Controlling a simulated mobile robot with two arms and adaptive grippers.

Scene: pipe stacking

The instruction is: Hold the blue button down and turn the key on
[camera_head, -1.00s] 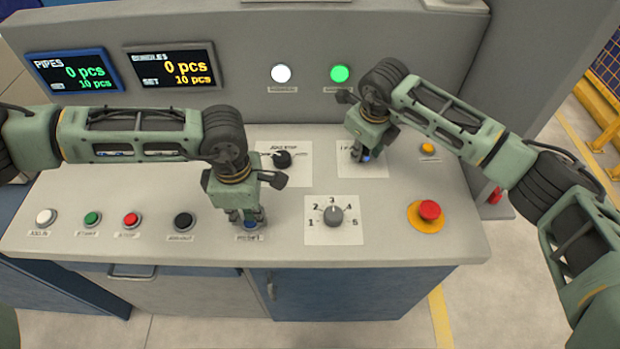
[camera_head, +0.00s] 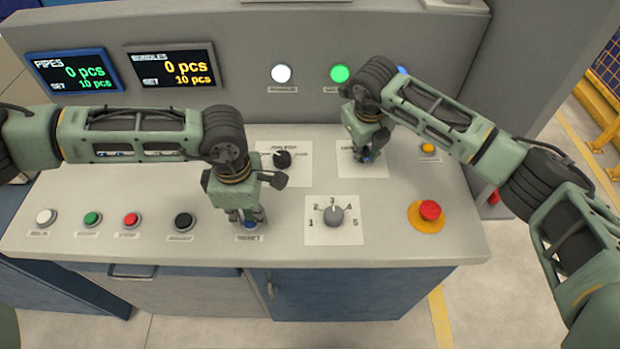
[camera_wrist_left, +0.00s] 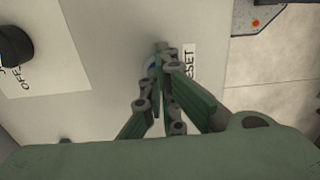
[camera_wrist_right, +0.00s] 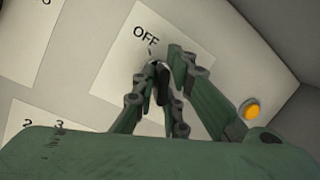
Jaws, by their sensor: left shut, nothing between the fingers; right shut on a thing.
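The blue button (camera_head: 249,226) sits at the front of the sloped desk above a RESET label, mostly hidden by my left gripper. My left gripper (camera_head: 248,219) is shut, pointing down with its fingertips at the button; the left wrist view shows a sliver of blue (camera_wrist_left: 151,66) beside the tips. The key switch (camera_wrist_right: 159,68) is on a white plate marked OFF, right of the middle of the desk. My right gripper (camera_head: 366,153) is shut on the key; its fingers hide most of it, so its exact angle is unclear.
A black selector (camera_head: 283,159) and a numbered dial (camera_head: 333,215) lie between the grippers. A red emergency button (camera_head: 430,210) and a small yellow button (camera_head: 428,148) are at right. White (camera_head: 281,73), green (camera_head: 340,74) and blue lamps (camera_head: 403,70) are on the back panel.

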